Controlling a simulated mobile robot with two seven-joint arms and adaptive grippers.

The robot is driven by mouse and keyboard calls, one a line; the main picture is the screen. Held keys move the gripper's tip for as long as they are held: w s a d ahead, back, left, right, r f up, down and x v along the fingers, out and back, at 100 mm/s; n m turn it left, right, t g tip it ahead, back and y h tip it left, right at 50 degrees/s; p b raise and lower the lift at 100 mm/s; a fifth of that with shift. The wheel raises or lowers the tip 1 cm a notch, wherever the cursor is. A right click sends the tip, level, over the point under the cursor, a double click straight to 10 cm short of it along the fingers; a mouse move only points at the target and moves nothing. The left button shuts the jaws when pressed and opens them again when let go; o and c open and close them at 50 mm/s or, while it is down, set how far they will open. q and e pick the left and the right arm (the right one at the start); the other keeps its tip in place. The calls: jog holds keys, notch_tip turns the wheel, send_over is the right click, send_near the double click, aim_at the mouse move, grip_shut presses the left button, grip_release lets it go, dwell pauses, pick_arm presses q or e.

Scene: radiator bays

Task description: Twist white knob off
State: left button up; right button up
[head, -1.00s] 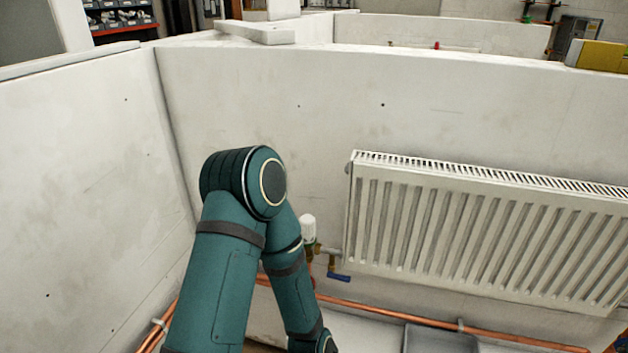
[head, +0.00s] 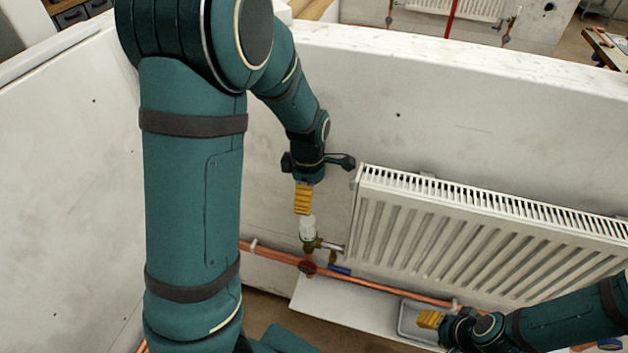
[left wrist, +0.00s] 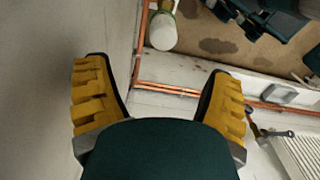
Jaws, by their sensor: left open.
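The white knob (head: 308,231) stands upright on a valve at the lower left corner of the radiator. My left gripper (head: 303,206) points down just above it, with its yellow fingertips near the knob's top. I cannot tell whether they touch it. In the left wrist view my left gripper (left wrist: 158,68) is open, with its yellow fingers wide apart and nothing between them.
The white radiator (head: 470,235) hangs on the wall right of the valve. Copper pipes (head: 385,295) run low along the wall. A blue handle (head: 340,270) sits below the valve. A grey tray (head: 405,325) lies near my right gripper. White walls enclose the left and back.

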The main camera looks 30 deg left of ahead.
aim_at(308, 219)
pick_arm(q)
jog(key=shift+s+f+b, duration=0.15)
jog(key=shift+s+f, duration=0.15)
jog(key=shift+f, duration=0.25)
jog(key=shift+s+f+b, duration=0.15)
jog(key=shift+s+f, duration=0.15)
jog(key=shift+f, duration=0.2)
jog(key=f, duration=0.3)
jog(key=f+b, duration=0.1)
jog(key=f, duration=0.3)
jog(key=f+b, duration=0.1)
jog(key=f, duration=0.3)
jog(key=shift+w, duration=0.25)
pick_arm(e)
jog(key=f, duration=0.3)
jog(key=shift+s+a+f, duration=0.1)
jog(key=shift+s+a, duration=0.05)
jog(key=shift+s, duration=0.15)
pick_arm(q)
jog(key=c, duration=1.4)
jog(key=shift+o, duration=0.2)
jog(key=shift+f, duration=0.15)
